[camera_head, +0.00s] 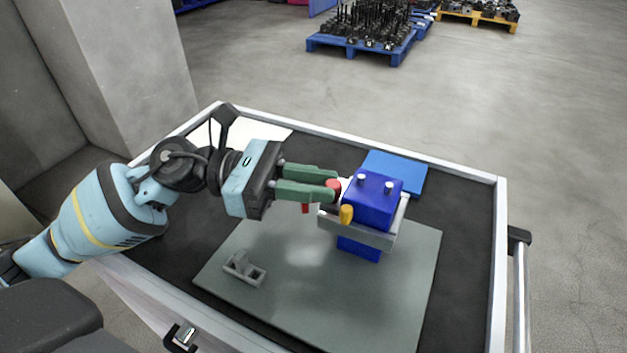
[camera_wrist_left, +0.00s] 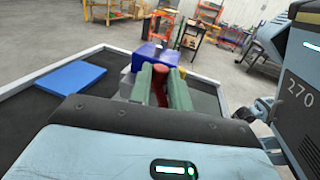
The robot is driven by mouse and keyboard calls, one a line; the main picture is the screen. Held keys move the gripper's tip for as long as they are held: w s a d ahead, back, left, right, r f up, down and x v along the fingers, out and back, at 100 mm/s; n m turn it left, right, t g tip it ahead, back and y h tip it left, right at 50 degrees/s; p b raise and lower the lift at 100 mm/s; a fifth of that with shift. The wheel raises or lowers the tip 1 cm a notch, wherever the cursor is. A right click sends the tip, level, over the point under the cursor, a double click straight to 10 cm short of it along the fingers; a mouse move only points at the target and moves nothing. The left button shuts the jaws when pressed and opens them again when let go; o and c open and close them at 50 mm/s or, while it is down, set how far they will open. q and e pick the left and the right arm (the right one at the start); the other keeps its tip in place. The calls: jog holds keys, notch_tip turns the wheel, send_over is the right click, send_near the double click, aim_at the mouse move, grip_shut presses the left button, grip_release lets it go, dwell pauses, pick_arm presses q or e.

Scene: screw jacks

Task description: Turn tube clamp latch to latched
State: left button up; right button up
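The tube clamp is a grey bracket (camera_head: 360,232) around a blue block (camera_head: 372,207) with two pale pegs on top. A red latch handle (camera_head: 333,186) is at its left side, and an orange knob (camera_head: 346,215) is at its front. My left gripper (camera_head: 328,187) reaches in from the left, with its green fingers on either side of the red handle. In the left wrist view the red handle (camera_wrist_left: 160,84) fills the gap between the fingers, with the blue block (camera_wrist_left: 155,53) beyond. A red part also shows below the fingers. Fingers hide much of the latch. My right gripper is not in view.
The clamp stands on a grey plate (camera_head: 300,290) on a dark cart top with a pale raised rim (camera_head: 497,260). A small grey bracket (camera_head: 243,268) lies at the plate's left. A blue sheet (camera_head: 410,172) and a white sheet (camera_head: 270,132) lie at the back.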

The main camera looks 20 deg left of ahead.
pick_arm(q)
grip_shut()
jog(key=n+t+p, duration=0.1)
jog(key=t+y+p, duration=0.1)
jog(key=p, duration=0.1)
jog(key=shift+s+d+r+n+t, duration=0.15)
jog(key=shift+s+n+t, duration=0.1)
jog(key=shift+n+t, duration=0.15)
jog(key=shift+t+p, duration=0.3)
jog(key=shift+p, duration=0.15)
jog(key=shift+n+p, duration=0.3)
jog(key=shift+n, duration=0.1)
jog(key=shift+t+y+p, duration=0.35)
jog(key=shift+t+y, duration=0.05)
jog(key=shift+t, duration=0.1)
jog(key=shift+f, duration=0.2)
jog(key=shift+s, duration=0.1)
jog(key=o, duration=0.7)
grip_release()
